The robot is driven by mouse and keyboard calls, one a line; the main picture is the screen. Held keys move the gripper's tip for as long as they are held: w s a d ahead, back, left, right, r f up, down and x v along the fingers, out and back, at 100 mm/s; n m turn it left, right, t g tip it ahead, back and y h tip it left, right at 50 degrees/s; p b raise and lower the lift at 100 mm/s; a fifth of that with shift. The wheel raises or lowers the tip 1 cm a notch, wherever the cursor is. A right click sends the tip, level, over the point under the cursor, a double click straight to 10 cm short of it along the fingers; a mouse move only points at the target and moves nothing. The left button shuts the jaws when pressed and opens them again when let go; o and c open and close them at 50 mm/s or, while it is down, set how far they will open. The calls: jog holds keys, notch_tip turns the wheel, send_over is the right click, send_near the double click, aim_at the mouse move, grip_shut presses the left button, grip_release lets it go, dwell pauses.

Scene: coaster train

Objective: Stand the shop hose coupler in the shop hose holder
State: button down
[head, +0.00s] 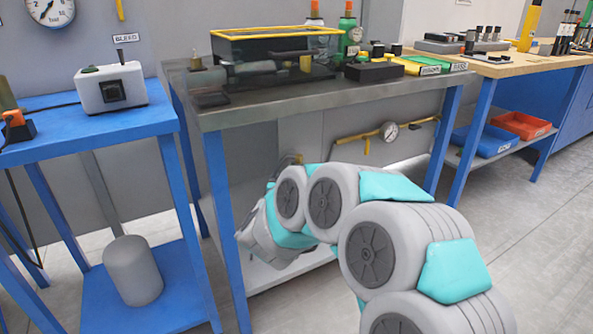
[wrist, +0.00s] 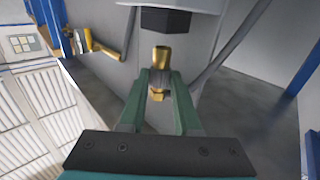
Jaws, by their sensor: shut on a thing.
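In the wrist view, the shop hose coupler, a small brass fitting (wrist: 161,57), is between the green fingertips of my gripper (wrist: 160,82). The fingers are shut on it, with a hex part showing lower between them. A dark hex-shaped part (wrist: 166,19) is just beyond the coupler's end; I cannot tell whether they touch. In the head view my arm reaches toward the space under the metal bench; my fingers and the coupler are hidden there. I cannot identify the shop hose holder with certainty in either view.
The metal bench (head: 300,107) carries a black, yellow-edged case (head: 275,45), a black block (head: 373,72) and bottles.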

jog(key=shift+f+b, duration=0.5)
jog(key=shift+f, duration=1)
dwell(0.4)
jog(key=c, duration=0.5)
grip_release()
jog(key=shift+c, duration=0.2)
jog(key=s+a, duration=0.1)
jog(key=s, duration=0.6)
jog(key=shift+s+a, duration=0.25)
jog(key=shift+s, duration=0.1)
